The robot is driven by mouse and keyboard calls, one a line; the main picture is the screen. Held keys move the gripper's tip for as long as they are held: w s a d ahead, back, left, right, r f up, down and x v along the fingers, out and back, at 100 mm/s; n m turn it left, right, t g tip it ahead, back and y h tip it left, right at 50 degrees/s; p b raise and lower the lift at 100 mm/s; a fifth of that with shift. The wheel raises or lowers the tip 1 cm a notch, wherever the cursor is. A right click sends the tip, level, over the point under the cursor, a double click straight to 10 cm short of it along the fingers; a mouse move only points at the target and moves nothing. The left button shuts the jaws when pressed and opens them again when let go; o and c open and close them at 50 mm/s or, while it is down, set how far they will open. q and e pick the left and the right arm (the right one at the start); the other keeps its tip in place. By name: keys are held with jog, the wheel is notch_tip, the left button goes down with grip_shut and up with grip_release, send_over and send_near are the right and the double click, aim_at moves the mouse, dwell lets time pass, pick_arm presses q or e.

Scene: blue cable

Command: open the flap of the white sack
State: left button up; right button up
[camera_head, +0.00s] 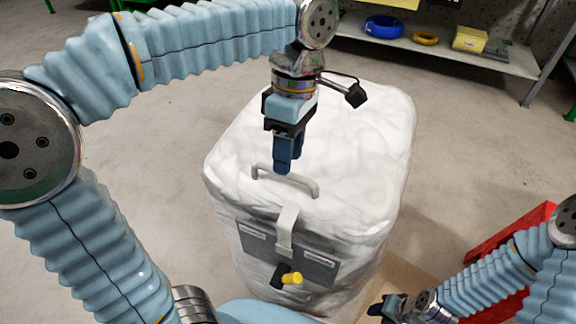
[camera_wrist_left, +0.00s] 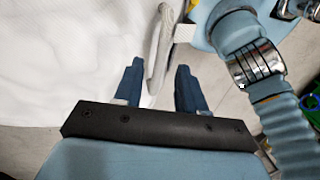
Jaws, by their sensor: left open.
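The white sack (camera_head: 370,140) stands upright on the floor in front of me, its top closed. A grey handle (camera_head: 300,184) arches over the front part of its top, and a pale strap (camera_head: 287,228) runs down the front to a dark panel with a yellow-tipped latch (camera_head: 290,278). My left gripper (camera_head: 285,168) points down just behind the handle. In the left wrist view, its two blue fingers (camera_wrist_left: 158,92) are apart, with the handle (camera_wrist_left: 160,48) showing between and beyond them. I cannot tell whether they touch it. My right gripper (camera_head: 378,308) is low at the bottom right, away from the sack.
A shelf (camera_head: 450,55) at the back holds a blue cable coil (camera_head: 383,27), a yellow ring (camera_head: 425,38) and a yellow box (camera_head: 469,38). A red container (camera_head: 500,240) stands at the right, behind my right arm. The floor left of the sack is clear.

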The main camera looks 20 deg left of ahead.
pick_arm(q)
jog(key=shift+s+f, duration=0.25)
jog(key=shift+f, duration=0.9)
grip_shut()
